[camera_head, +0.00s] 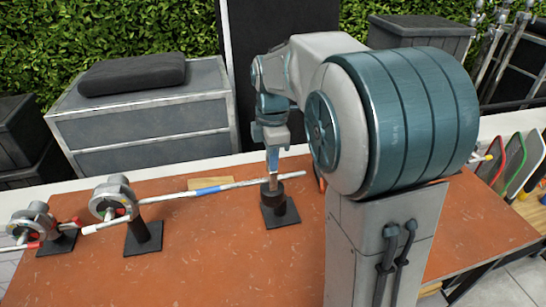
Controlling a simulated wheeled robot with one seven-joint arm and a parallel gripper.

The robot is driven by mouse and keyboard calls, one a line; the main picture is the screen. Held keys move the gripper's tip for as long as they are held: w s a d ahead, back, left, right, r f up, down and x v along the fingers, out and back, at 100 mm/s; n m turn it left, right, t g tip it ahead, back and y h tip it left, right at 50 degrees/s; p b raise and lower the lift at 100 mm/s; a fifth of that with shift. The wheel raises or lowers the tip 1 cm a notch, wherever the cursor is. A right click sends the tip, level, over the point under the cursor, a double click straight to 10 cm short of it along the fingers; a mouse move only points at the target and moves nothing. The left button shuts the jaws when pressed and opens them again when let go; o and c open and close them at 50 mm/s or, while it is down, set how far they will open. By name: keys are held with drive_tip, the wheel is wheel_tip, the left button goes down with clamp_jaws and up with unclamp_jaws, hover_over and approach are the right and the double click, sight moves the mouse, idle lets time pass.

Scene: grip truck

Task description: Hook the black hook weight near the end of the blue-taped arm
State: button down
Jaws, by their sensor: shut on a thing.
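The blue-taped arm is a thin light rod (165,197) running right from a round grey clamp head (115,198) on a black stand. A blue tape band (208,190) wraps its middle, and its bare end (296,175) lies just right of my gripper. My gripper (272,172) points down beside the rod's end, shut on the upper part of the black hook weight (272,192). The weight's dark body shows below the fingers, over a black square base (281,215). The hook is too small to make out; I cannot tell whether it touches the rod or whether the weight touches the base.
Another clamp head (34,220) with red-marked rod pieces stands at the far left. A small wooden piece (208,183) lies behind the rod. Coloured boards (522,163) stand at the right. The orange tabletop (220,255) is clear in front.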

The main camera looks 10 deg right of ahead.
drive_tip(key=shift+f+b, duration=0.4)
drive_tip(key=shift+f, duration=0.05)
idle(0.5)
drive_tip(key=shift+f, duration=0.35)
drive_tip(key=shift+f+b, duration=0.2)
drive_tip(key=shift+b, duration=0.2)
drive_tip(key=c, duration=1.4)
unclamp_jaws()
wheel_tip(320, 180, up, 14)
drive_tip(key=shift+f, duration=0.1)
